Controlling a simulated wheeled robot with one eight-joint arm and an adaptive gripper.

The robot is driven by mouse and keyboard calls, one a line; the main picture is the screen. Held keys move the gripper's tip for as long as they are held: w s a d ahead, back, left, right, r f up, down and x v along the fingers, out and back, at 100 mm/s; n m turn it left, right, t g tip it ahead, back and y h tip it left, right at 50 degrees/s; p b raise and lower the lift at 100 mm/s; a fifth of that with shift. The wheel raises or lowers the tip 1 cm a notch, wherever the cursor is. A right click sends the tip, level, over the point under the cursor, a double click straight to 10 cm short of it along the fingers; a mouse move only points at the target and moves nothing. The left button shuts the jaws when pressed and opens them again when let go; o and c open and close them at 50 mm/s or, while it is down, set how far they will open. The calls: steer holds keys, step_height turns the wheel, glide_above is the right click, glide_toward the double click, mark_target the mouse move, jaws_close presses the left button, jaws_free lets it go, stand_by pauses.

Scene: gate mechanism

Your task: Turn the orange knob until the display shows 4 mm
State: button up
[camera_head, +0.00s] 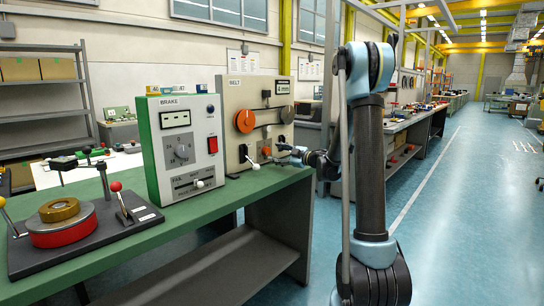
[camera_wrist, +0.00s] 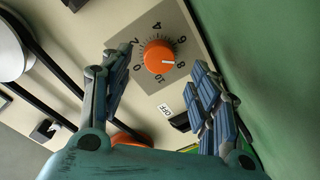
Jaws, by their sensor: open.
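The orange knob (camera_wrist: 158,54) sits on a grey dial plate (camera_wrist: 160,25) marked 0 to 10 in the wrist view. Its white pointer faces the 8. In the head view, the knob (camera_head: 266,151) is small, low on the beige BELT panel (camera_head: 232,98). My gripper (camera_wrist: 160,66) is open, with one finger on each side of the knob in the wrist view; contact cannot be told. In the head view my gripper (camera_head: 279,153) is at the panel's lower right. No millimetre reading is legible in either view.
An orange wheel (camera_head: 245,121) is higher on the BELT panel. The green and white BRAKE box (camera_head: 165,130) stands left of it on the green bench (camera_head: 170,225). A fixture with a red and brass disc (camera_head: 62,226) is at front left. The aisle at right is clear.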

steer(key=v, duration=0.6)
steer(key=shift+s+d, duration=0.25)
steer(key=shift+d, duration=0.1)
steer(key=m, duration=0.1)
glide_toward(268, 152)
steer(key=shift+y, duration=0.3)
steer(key=x, duration=0.8)
steer(key=shift+w+f, duration=0.15)
steer(key=shift+w, duration=0.1)
steer(key=c, duration=1.1)
